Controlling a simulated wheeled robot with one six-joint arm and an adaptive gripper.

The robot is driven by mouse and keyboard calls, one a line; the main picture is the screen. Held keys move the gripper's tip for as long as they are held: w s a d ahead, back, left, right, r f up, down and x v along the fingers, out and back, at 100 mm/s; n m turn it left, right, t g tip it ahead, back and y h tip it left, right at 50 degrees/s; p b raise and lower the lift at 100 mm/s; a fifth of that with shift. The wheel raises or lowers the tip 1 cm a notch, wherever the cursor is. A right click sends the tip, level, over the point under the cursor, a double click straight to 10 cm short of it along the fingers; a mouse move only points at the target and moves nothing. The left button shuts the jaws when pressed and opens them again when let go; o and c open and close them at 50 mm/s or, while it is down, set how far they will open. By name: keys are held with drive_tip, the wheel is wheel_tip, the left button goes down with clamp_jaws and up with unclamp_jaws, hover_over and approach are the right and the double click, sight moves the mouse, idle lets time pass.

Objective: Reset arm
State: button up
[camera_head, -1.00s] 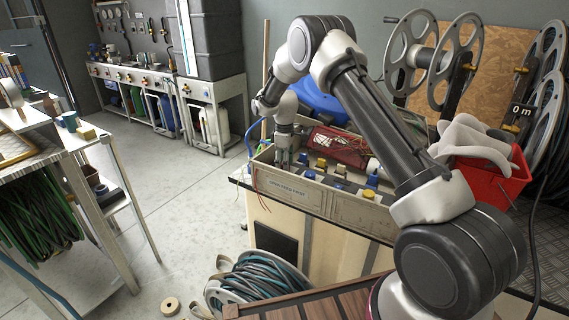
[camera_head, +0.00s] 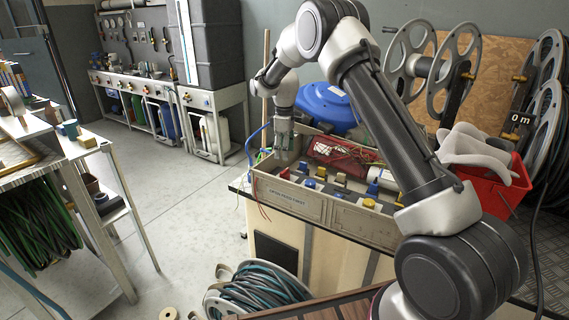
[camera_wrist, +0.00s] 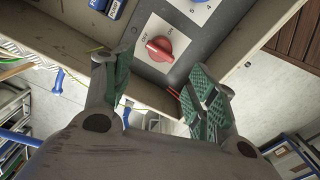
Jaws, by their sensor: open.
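My gripper (camera_head: 283,150) is over the left end of a beige box-shaped panel (camera_head: 290,197) on a workbench. In the wrist view my gripper (camera_wrist: 160,85) has its two green-padded fingers spread apart with nothing between them. A red rotary knob (camera_wrist: 159,48) on a white plate marked ON and OFF shows beyond the fingertips, in the gap between them. The fingers appear apart from the knob. My arm bends up from the right and over toward the panel.
Several small knobs and switches line the panel. A blue round lid (camera_head: 327,105) lies behind it, and a red bin (camera_head: 497,180) with grey items stands at right. A hose reel (camera_head: 258,289) sits on the floor in front.

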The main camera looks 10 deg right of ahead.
wheel_tip(320, 180, up, 2)
drive_tip(key=shift+r, duration=0.25)
drive_tip(key=s+d+f+m+g, duration=0.1)
drive_tip(key=s+d+f+m, duration=0.1)
drive_tip(key=s+m, duration=0.35)
drive_tip(key=s+d+r+m+t, duration=0.1)
drive_tip(key=s+d+r, duration=0.3)
drive_tip(key=s, duration=0.9)
drive_tip(key=s+d+r+m+t, duration=0.2)
drive_tip(key=s+d+r+m, duration=0.1)
drive_tip(key=s+r, duration=0.7)
drive_tip(key=s+d+r+m+t, duration=0.2)
drive_tip(key=s+d+r, duration=0.4)
drive_tip(key=s, duration=1.2)
drive_tip(key=shift+s+r+m, duration=0.25)
drive_tip(key=shift+r+m, duration=0.1)
drive_tip(key=shift+r, duration=0.75)
